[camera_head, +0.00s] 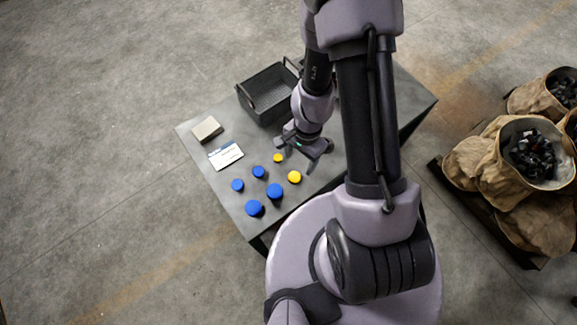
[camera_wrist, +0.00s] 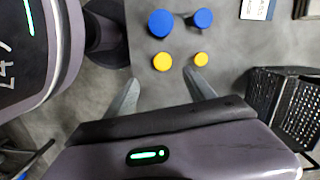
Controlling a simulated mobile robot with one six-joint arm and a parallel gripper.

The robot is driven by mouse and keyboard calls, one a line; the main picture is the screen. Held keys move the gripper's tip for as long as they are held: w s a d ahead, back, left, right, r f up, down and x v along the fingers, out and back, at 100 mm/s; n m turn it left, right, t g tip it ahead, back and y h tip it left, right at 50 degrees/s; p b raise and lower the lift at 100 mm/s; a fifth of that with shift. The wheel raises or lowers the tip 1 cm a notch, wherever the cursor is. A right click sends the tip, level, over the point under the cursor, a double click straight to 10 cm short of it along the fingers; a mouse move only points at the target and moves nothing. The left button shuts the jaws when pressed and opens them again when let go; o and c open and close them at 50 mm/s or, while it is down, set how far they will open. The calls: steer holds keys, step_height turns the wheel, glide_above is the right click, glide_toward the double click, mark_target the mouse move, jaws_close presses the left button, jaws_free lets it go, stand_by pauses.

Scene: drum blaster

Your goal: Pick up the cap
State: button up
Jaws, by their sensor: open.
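Several caps lie on the dark table (camera_head: 225,185). One yellow cap (camera_head: 294,177) lies near the front edge, and a smaller yellow cap (camera_head: 278,158) lies a little behind it. Several blue caps, such as a large blue cap (camera_head: 275,191), lie to their left. In the wrist view two yellow caps, a left one (camera_wrist: 162,62) and a right one (camera_wrist: 201,59), show just beyond the fingers, with blue caps (camera_wrist: 162,23) farther out. My gripper (camera_head: 304,152) is open and empty, above the table and right of the yellow caps. Its fingers also show in the wrist view (camera_wrist: 160,92).
A black basket (camera_head: 268,92) stands at the back of the table; it also shows in the wrist view (camera_wrist: 285,105). A small box (camera_head: 207,129) and a white card (camera_head: 226,155) lie at the left. Sacks of dark parts (camera_head: 535,155) stand on a pallet at the right.

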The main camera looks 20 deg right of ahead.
steer(key=b, duration=0.4)
glide_above(295, 177)
steer(key=f, duration=0.6)
steer(key=shift+d, duration=0.35)
steer(key=f+b, duration=0.2)
steer(key=f, duration=0.1)
steer(key=f+b, duration=0.2)
steer(key=shift+w+a+f, duration=0.1)
steer(key=shift+w+a, duration=0.1)
steer(key=shift+a, duration=0.1)
steer(key=shift+r, duration=0.2)
jaws_close()
steer(key=shift+r+p, duration=0.1)
steer(key=shift+p, duration=0.25)
